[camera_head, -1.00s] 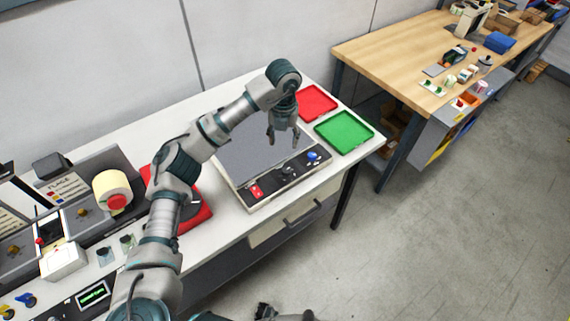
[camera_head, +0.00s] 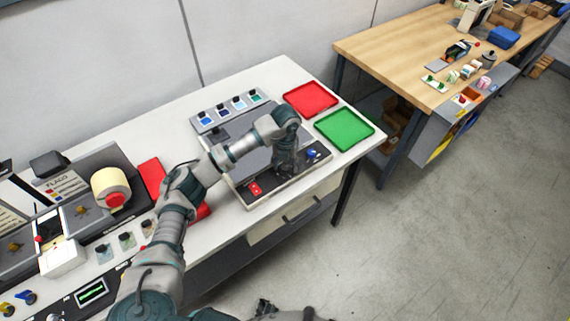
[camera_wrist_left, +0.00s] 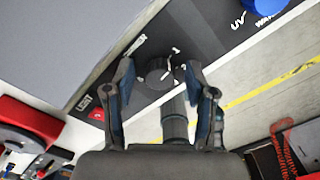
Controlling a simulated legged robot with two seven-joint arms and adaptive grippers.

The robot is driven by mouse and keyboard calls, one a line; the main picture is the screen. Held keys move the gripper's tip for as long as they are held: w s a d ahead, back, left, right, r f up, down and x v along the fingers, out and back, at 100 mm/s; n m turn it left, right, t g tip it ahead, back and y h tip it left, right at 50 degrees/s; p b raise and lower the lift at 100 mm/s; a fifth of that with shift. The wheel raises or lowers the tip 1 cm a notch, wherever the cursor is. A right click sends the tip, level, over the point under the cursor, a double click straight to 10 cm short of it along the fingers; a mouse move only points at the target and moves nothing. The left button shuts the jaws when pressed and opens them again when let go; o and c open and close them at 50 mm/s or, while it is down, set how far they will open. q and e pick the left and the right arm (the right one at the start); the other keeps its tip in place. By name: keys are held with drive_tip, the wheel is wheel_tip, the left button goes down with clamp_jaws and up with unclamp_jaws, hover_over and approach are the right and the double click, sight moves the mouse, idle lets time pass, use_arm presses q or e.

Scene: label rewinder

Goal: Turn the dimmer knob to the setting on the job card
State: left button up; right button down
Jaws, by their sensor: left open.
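The dimmer knob (camera_wrist_left: 158,72) is a small dark round knob with a pale pointer mark, on the black control panel (camera_head: 262,200) of the lightbox. White numerals are printed near it, too small to read surely. My left gripper (camera_head: 284,168) is over the panel and hides the knob in the head view. In the left wrist view the left gripper (camera_wrist_left: 160,78) is open, with one finger on each side of the knob and visible gaps. A dark cylinder (camera_wrist_left: 175,118) also shows between the fingers. I cannot make out a job card. My right gripper (camera_head: 266,309) seems to show at the bottom edge, unclear.
A blue knob (camera_head: 312,154) and a red switch (camera_head: 255,188) sit on the same panel, either side of my gripper. Red (camera_head: 311,98) and green (camera_head: 345,129) trays lie beyond. The rewinder (camera_head: 92,200) stands left.

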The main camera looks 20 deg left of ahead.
use_arm(q)
drive_tip(key=shift+d, duration=0.2)
drive_tip(key=c, duration=0.6)
drive_tip(key=shift+s+a, duration=0.1)
clamp_jaws()
drive_tip(key=shift+a, duration=0.25)
drive_tip(key=shift+d, duration=0.1)
